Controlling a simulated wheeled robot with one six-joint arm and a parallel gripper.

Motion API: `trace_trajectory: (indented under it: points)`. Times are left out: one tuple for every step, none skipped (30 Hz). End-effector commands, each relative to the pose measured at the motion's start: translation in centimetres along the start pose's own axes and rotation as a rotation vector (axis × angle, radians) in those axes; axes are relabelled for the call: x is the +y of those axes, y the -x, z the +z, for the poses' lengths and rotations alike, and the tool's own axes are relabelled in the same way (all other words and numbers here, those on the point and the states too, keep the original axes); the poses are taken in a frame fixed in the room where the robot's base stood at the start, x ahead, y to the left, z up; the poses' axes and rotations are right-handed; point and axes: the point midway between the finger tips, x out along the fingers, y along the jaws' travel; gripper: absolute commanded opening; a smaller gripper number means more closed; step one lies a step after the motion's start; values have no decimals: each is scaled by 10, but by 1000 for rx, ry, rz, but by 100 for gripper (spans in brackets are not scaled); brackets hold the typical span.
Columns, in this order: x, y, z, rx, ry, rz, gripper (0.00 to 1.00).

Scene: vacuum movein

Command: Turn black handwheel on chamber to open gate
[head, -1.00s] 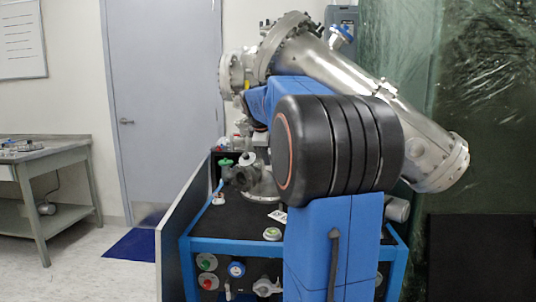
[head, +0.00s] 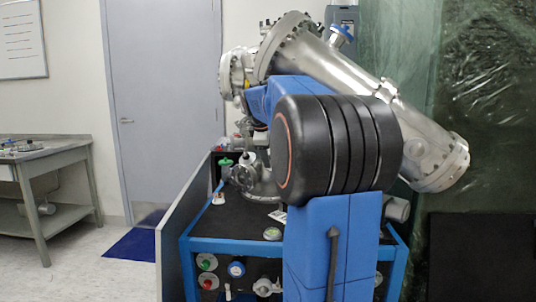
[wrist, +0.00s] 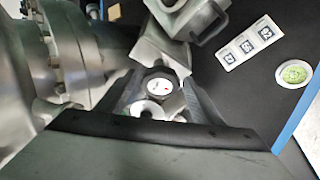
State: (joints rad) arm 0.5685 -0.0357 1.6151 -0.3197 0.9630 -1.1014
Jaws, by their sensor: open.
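The steel chamber (head: 370,100) slants across the upper middle of the head view, its large flanges at upper left. My arm covers much of it, and my gripper is hidden there. In the wrist view my gripper (wrist: 164,80) is open, its dark fingers spread either side of a small white-faced gauge (wrist: 158,87) and pale round metal parts. Flanged steel pipework (wrist: 75,50) stands close on the left. I cannot clearly make out a black handwheel in either view; a grey loop-shaped part (wrist: 210,28) shows above right of the fingers.
The blue-framed cart (head: 215,245) has a black top with a round green-topped piece (head: 272,234) and a label plate (wrist: 249,41). A grey side panel (head: 185,228) borders it on the left. Green plastic sheeting (head: 480,100) hangs at right. Open floor lies left, before a workbench (head: 50,157).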

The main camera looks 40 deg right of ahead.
Motion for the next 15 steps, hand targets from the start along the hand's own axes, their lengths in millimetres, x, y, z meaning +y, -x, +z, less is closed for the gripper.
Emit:
trace_trajectory:
  points:
    - [0,2,0,1,0,1,60]
    - [0,4,0,1,0,2,60]
    - [0,8,0,1,0,2,60]
    - [0,11,0,1,0,2,60]
    - [0,15,0,1,0,2,60]
    - [-6,18,-1,2,1,1,60]
    - [-10,20,-2,2,1,0,60]
    - [-14,23,-2,2,2,0,60]
    - [-20,28,-2,2,2,1,60]
    - [-24,32,-2,2,2,1,60]
    - [-29,35,-2,1,2,0,60]
    - [-35,40,-3,2,2,1,66]
    - [-39,44,-3,3,2,1,74]
    - [-44,47,-4,3,3,0,80]
    - [-50,52,-4,3,2,0,78]
